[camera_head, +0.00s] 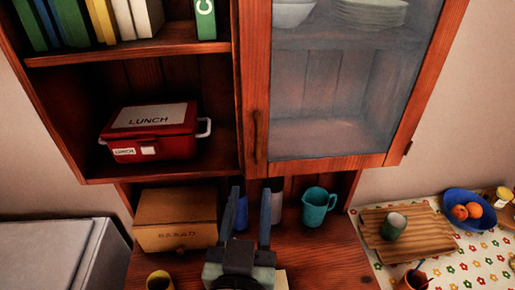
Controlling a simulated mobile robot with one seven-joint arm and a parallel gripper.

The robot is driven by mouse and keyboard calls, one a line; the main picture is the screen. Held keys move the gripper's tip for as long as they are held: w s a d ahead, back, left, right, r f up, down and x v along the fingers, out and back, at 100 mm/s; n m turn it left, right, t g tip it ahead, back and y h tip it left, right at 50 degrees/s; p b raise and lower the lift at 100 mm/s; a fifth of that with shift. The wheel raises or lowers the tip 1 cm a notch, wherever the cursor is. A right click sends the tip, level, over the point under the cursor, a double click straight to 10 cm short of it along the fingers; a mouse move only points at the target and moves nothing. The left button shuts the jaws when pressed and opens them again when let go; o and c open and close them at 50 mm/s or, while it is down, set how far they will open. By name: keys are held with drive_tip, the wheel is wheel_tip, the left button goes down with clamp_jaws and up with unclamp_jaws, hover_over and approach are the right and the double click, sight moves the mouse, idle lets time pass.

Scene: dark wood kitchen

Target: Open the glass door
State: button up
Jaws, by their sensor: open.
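The glass door (338,82) is a wood-framed pane on the right half of the upper cabinet, and it looks shut. Its handle (258,135) is a thin vertical bar on the lower left of the frame. A hinge shows at the right edge of the frame. Bowls and stacked plates show dimly behind the glass. My gripper (252,212) is at the bottom centre, below the handle and apart from it. Its two dark fingers point up and stand open, with nothing held between them.
Left of the door, open shelves hold books (95,18) and a red lunch box (150,132). Below stand a bread box (176,219), a teal jug (318,207) and a yellow cup (160,281). A cutting board (425,234) and blue fruit bowl (462,197) lie on the right.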

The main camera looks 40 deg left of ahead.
sight(258, 147)
drive_tip(key=b+x, duration=0.2)
drive_tip(key=x, duration=1)
drive_tip(key=shift+w+d, duration=0.1)
drive_tip(key=shift+d, duration=0.05)
clamp_jaws()
idle(1.3)
